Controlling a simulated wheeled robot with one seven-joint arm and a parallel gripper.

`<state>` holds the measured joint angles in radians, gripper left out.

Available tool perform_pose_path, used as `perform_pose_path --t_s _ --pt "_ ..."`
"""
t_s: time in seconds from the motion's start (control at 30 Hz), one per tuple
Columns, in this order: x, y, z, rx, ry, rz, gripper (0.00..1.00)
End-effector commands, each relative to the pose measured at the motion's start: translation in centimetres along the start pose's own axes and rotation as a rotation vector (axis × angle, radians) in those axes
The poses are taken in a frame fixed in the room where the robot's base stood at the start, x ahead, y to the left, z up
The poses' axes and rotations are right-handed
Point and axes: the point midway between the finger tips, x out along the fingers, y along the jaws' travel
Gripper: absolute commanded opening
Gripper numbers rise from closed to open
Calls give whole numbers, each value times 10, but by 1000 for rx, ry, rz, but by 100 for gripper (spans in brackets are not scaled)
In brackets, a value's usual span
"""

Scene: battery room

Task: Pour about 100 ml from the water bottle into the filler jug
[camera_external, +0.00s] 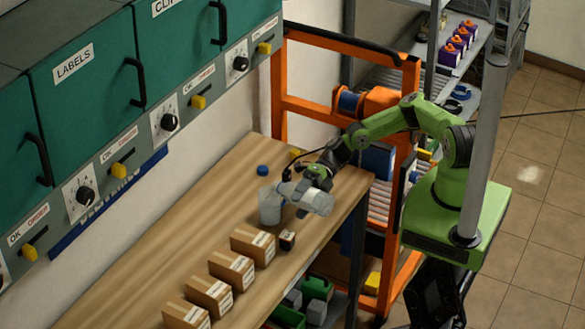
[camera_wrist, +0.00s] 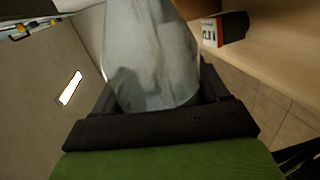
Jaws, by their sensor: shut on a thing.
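The water bottle (camera_external: 316,201) is clear and greyish. My gripper (camera_external: 305,192) is shut around its body and holds it above the bench, tipped far over, close to horizontal. Its narrow end points left, toward the top of the filler jug (camera_external: 270,208). The jug is a pale, translucent vessel standing upright on the bench. I cannot tell whether water is flowing or how full the jug is. In the wrist view the bottle (camera_wrist: 150,55) fills the space between the dark fingers; its mouth is out of sight there, and I cannot make out the jug.
A blue cap (camera_external: 262,170) lies on the wooden bench (camera_external: 190,240) behind the jug. A small dark box with a white label (camera_external: 287,239) stands just in front, and several cardboard boxes (camera_external: 232,269) line the bench's front. An orange rack (camera_external: 400,190) stands beyond the bench's right end.

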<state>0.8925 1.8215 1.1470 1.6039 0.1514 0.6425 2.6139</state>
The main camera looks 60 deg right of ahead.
Motion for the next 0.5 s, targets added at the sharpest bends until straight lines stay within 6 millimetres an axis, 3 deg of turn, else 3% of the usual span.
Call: perform_pose_path --t_s 0.2,0.37,0.5 --pt "0 0 0 1 1 1 31" --pt "9 -36 -1 -220 -58 1 31" --pt "9 -35 -4 -279 -75 1 31"
